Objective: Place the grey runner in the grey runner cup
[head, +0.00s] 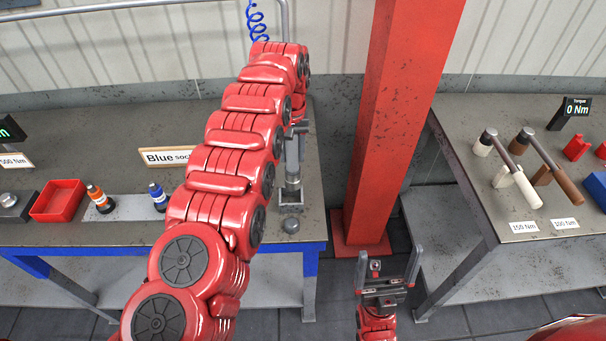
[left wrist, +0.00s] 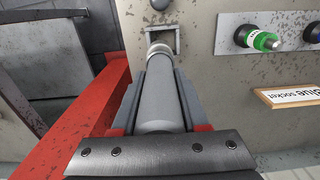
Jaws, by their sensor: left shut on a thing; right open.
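In the head view my left gripper (head: 296,130) is over the right end of the left bench, mostly hidden behind my red arm. It is shut on the grey runner (head: 292,165), a grey cylinder pointing down. In the left wrist view the runner (left wrist: 160,95) lies between the jaws (left wrist: 160,115), its pale ringed tip at a square opening in the bench, which looks like the grey runner cup (left wrist: 178,40). The tip overlaps the cup's near edge; I cannot tell whether it is inside. My right gripper (head: 383,278) is open and empty, low before the red post.
A dark round knob (head: 290,225) sits just in front of the cup. A red post (head: 400,120) stands right of the bench. The right bench (head: 470,150) holds torque wrenches.

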